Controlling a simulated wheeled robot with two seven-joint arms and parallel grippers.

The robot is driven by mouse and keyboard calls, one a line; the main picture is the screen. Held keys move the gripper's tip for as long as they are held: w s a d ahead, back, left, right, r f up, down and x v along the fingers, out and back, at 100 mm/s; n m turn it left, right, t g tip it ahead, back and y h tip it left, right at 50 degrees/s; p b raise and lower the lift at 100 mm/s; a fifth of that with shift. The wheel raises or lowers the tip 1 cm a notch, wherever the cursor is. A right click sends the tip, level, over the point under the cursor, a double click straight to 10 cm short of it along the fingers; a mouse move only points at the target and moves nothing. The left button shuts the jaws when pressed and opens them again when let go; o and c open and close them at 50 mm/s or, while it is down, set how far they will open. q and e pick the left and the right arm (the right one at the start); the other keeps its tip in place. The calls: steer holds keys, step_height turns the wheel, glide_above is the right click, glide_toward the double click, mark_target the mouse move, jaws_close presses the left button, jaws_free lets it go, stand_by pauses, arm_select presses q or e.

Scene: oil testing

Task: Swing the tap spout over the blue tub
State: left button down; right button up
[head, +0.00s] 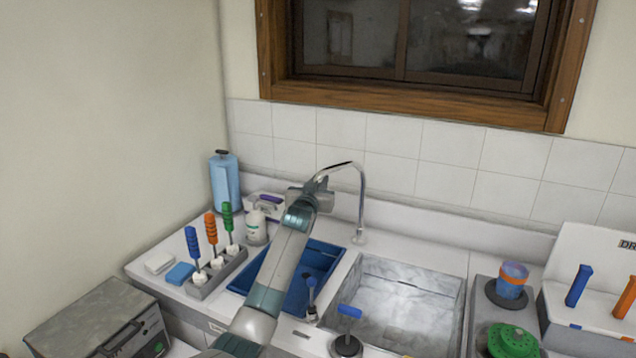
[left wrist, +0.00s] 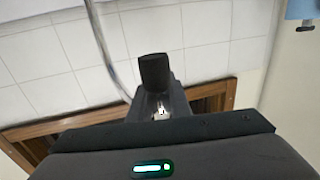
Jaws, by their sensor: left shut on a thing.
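The chrome tap (head: 361,205) rises from the counter behind the sinks, and its curved spout arches to the left. My left gripper (head: 312,188) is shut on the spout near its outlet end, which it mostly hides. In the head view the held end appears above the back part of the blue tub (head: 333,252); its exact position over the tub is hard to tell. My arm hides part of the tub. In the left wrist view the spout pipe (left wrist: 103,45) runs down to my left gripper (left wrist: 157,85). My right gripper is not in view.
A grey stone basin (head: 400,295) lies right of the tub. A rack of coloured-handled tools (head: 215,277), a white bottle (head: 256,228) and a blue canister (head: 225,183) stand left. Blue-handled tools (head: 348,312) stand at the front edge. A tiled wall and window are behind.

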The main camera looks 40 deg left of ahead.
arm_select(q)
steer(key=shift+w+d+r, duration=0.15)
steer(key=shift+d+r, duration=0.1)
steer(key=shift+r, duration=0.15)
steer(key=c, duration=2)
jaws_free()
steer(key=o, duration=0.4)
steer(key=shift+w+d+f, duration=0.1)
steer(key=shift+w+d, duration=0.1)
steer(key=shift+c, duration=0.2)
steer(key=b+v, duration=0.5)
steer(key=v, duration=1.2)
steer(key=shift+s+f, duration=0.2)
